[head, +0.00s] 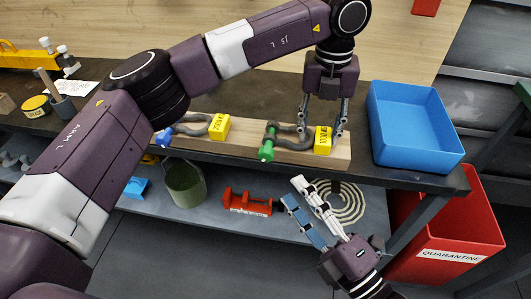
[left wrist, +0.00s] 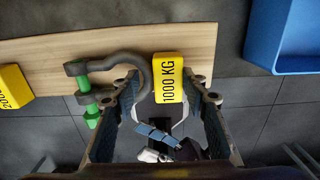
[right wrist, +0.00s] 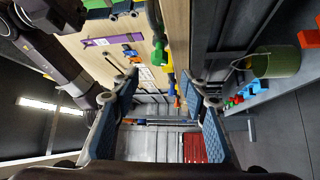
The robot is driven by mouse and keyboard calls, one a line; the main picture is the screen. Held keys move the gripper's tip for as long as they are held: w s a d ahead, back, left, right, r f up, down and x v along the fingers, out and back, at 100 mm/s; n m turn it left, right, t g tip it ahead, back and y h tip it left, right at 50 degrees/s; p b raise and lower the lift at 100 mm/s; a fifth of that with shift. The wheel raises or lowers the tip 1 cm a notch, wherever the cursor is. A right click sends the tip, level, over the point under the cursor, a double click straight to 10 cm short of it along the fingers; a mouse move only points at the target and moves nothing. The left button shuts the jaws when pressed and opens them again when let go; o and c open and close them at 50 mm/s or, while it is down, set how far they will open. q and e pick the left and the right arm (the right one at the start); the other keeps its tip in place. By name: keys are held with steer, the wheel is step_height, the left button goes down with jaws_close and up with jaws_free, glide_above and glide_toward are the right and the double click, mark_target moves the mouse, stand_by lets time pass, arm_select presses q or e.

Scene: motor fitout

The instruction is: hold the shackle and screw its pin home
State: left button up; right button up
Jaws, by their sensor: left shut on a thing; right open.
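The grey shackle (head: 285,141) with a green pin (head: 267,147) lies on a wooden board. Its yellow 1000 KG tag (head: 323,140) is at the bow end. My left gripper (head: 321,131) comes down from above, shut, with the tag and bow end between its fingers. In the left wrist view the green pin (left wrist: 85,96) spans the shackle's two ears, its head sticking out at the lower ear; I cannot tell how deep the thread sits. My right gripper (head: 293,190) is open and empty, low in front of the bench edge, apart from the shackle.
A second shackle (head: 192,128) with a blue pin and yellow tag lies left on the board (head: 240,141). A blue bin (head: 417,168) stands right of the board, a red quarantine bin (head: 440,266) below. The lower shelf holds a green bucket (head: 184,184) and red part (head: 246,203).

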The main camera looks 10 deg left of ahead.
mark_target(266, 161)
steer(key=x, duration=1.1)
steer(key=shift+w+a+r, duration=0.15)
steer(key=shift+w+a, duration=0.1)
steer(key=shift+a, duration=0.05)
jaws_close()
steer(key=shift+m+t, duration=0.4)
steer(key=m+t, duration=0.2)
steer(key=m, duration=0.1)
steer(key=shift+m+t+y, duration=0.3)
steer(key=shift+m+t, duration=0.1)
steer(key=m+t+h, duration=0.1)
steer(key=m+t, duration=0.1)
steer(key=m, duration=0.1)
steer(key=m+t+h, duration=0.2)
steer(key=m, duration=0.1)
steer(key=m+t+h, duration=0.2)
steer(key=m, duration=0.2)
steer(key=shift+t, duration=0.3)
steer(key=shift+d+m+h, duration=0.1)
steer(key=shift+m+h, duration=0.3)
